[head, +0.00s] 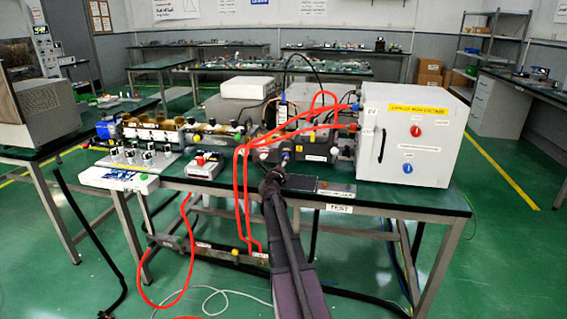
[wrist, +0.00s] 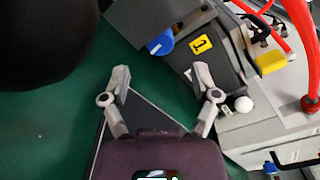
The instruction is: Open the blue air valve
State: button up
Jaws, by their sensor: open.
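In the wrist view a blue valve knob (wrist: 160,42) with a pale pointer sits on the end of a grey unit, just beyond my fingertips. My gripper (wrist: 162,74) is open, its two fingers spread and nothing between them. The knob lies ahead of the gap, apart from both fingers. In the head view my gripper (head: 272,178) is above the front of the bench, in front of the grey waveguide parts. A small blue part (head: 284,157) shows just above it; I cannot tell if it is the same knob.
A white cabinet (head: 385,130) with a red knob (head: 416,131) and a blue knob (head: 408,168) stands at right on the bench. Red hoses (head: 243,190) hang close left of my arm. In the wrist view a yellow part (wrist: 272,62) and red hose (wrist: 300,35) are at upper right.

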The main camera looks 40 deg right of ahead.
jog(key=shift+v, duration=1.05)
jog(key=shift+w, duration=0.1)
